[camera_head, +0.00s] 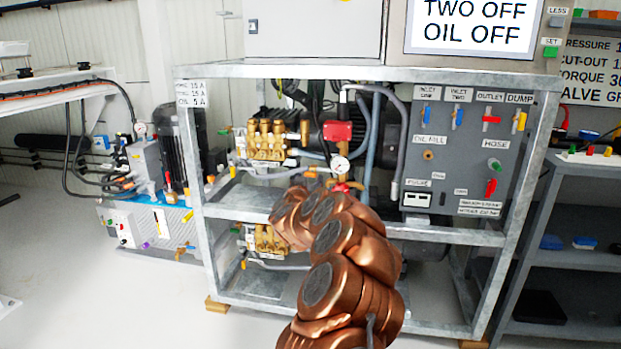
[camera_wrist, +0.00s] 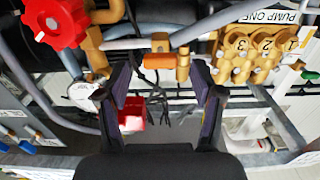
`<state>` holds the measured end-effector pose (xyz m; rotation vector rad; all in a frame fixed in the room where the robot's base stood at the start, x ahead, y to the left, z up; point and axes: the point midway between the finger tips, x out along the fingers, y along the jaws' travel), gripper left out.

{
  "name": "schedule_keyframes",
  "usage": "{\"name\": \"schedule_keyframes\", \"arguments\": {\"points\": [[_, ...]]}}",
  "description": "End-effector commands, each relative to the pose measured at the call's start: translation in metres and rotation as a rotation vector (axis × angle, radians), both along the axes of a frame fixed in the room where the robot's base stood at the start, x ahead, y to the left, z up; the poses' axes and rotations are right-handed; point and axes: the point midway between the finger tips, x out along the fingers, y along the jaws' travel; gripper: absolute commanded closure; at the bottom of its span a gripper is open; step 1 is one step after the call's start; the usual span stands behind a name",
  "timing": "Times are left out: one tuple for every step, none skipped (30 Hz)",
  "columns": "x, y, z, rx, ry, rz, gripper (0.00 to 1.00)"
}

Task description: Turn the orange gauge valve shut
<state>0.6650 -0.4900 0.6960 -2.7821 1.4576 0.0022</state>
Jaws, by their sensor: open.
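The orange gauge valve handle (camera_wrist: 160,61) shows in the wrist view as a short orange bar on a brass fitting (camera_wrist: 183,66). My gripper (camera_wrist: 161,75) is open, with one dark finger on each side of the handle. The handle lies between and slightly past the fingertips, and I see no clear contact. A round white gauge (camera_head: 340,164) shows in the head view, just beyond my copper-coloured arm. Part of its pale face (camera_wrist: 84,92) shows beside the left finger in the wrist view. My arm hides the gripper in the head view.
A red knob (camera_wrist: 55,22) is at the upper left of the wrist view. Brass pump heads (camera_wrist: 255,50) are at the right, near the "PUMP ONE" label. Grey hoses run close by. The metal frame's shelf (camera_head: 240,200) and uprights surround the work area.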

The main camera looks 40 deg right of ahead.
Motion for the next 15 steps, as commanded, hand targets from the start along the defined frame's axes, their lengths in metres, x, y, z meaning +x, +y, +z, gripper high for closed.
{"name": "schedule_keyframes", "arguments": {"points": [[0.002, -0.005, 0.0, -0.003, -0.002, -0.003, 0.33], [0.003, -0.007, 0.001, -0.004, -0.004, -0.004, 0.33], [0.005, -0.009, 0.001, -0.004, -0.003, -0.002, 0.33], [0.007, -0.01, 0.0, -0.002, -0.002, 0.0, 0.33], [0.009, -0.012, 0.0, -0.002, -0.001, 0.001, 0.33], [0.011, -0.014, 0.0, -0.002, -0.001, 0.002, 0.33], [0.012, -0.016, -0.001, -0.003, -0.001, 0.0, 0.33], [0.013, -0.019, 0.0, -0.003, -0.001, -0.001, 0.33], [0.014, -0.022, 0.0, -0.004, -0.001, -0.003, 0.33], [0.015, -0.024, 0.0, -0.003, -0.001, -0.003, 0.33], [0.016, -0.025, -0.001, -0.002, 0.0, -0.002, 0.33], [0.018, -0.026, -0.001, -0.001, 0.001, -0.001, 0.33], [0.019, -0.027, -0.002, -0.001, 0.001, 0.001, 0.33], [0.02, -0.028, -0.001, -0.001, 0.001, 0.001, 0.33], [0.021, -0.029, -0.001, -0.001, 0.001, 0.002, 0.33]]}}
